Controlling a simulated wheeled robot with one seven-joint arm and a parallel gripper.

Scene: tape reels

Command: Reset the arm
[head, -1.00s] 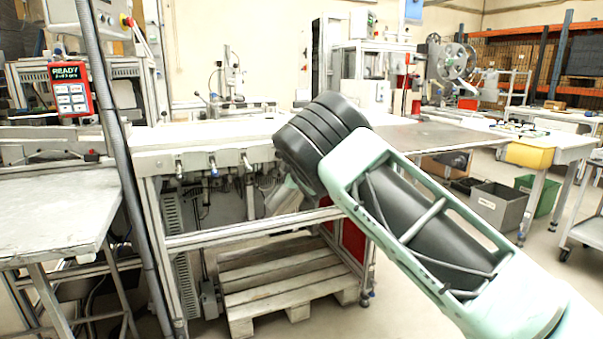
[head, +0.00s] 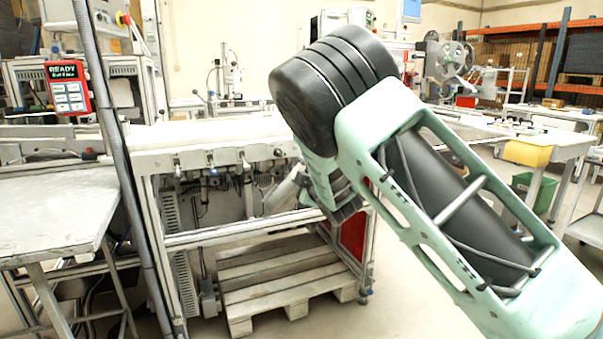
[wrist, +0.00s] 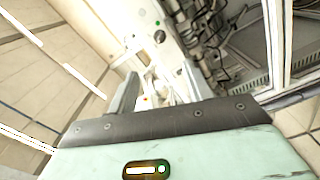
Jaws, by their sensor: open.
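My gripper (wrist: 158,92) shows in the wrist view with its two grey fingers apart and nothing between them. Beyond the fingers are the machine frame and its hanging cables, seen at a tilt. In the head view my pale green arm reaches in from the lower right, with its dark joint high in the middle. My forearm points down in front of the workbench (head: 215,135), and the gripper's fingers cannot be made out there.
A wooden pallet (head: 285,285) lies under the workbench. A grey metal table (head: 55,215) stands at the left, near a red READY panel (head: 69,88). A table with a yellow bin (head: 527,153) and a green crate (head: 533,190) are at the right. Open floor lies at the lower right.

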